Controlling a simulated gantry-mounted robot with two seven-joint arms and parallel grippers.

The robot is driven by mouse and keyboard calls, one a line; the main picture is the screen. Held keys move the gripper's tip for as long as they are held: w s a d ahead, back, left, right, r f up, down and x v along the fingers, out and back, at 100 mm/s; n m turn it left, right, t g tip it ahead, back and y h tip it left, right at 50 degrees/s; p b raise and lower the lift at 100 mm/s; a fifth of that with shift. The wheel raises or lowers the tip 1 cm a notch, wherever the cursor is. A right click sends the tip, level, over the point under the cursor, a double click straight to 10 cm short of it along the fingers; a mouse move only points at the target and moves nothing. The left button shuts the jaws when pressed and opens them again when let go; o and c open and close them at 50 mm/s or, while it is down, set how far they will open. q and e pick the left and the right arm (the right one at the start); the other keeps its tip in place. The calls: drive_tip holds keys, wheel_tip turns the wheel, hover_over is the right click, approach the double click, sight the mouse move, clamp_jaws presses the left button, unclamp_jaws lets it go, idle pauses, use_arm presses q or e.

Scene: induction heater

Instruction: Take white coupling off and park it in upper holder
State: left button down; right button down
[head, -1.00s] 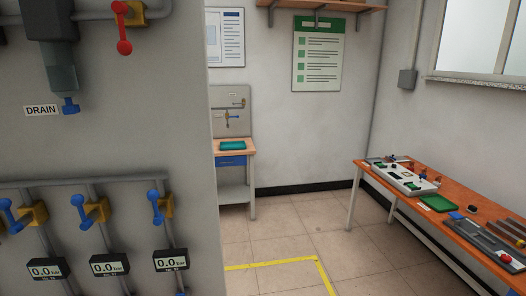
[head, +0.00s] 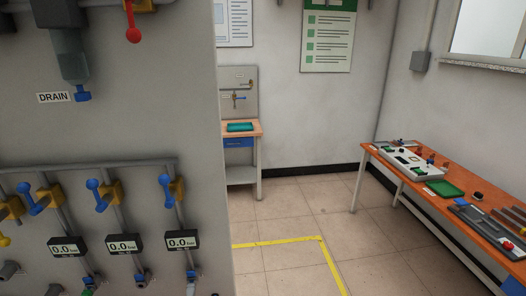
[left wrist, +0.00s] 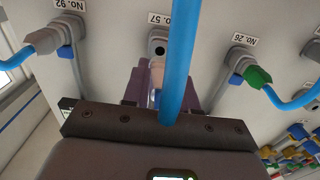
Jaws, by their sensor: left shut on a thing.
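In the left wrist view my left gripper (left wrist: 160,88) is shut on the pale white coupling (left wrist: 156,74), which is partly hidden behind a blue hose (left wrist: 177,55). The grey port labelled No. 57 (left wrist: 158,47) is just beyond the fingertips, and its dark round opening shows. The coupling appears apart from this port, though the gap is hard to judge. Neither gripper shows in the head view. I cannot make out the upper holder in either view.
In the left wrist view, a hose with a grey coupling (left wrist: 42,41) sits at No. 92 and a green coupling (left wrist: 257,77) at No. 26. In the head view, the grey panel (head: 150,120) fills the left. An orange workbench (head: 412,190) stands right. The floor between is clear.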

use_arm(q)
drive_tip(key=shift+s+d+p, duration=0.15)
drive_tip(key=shift+s+p, duration=0.25)
drive_tip(key=shift+s, duration=0.45)
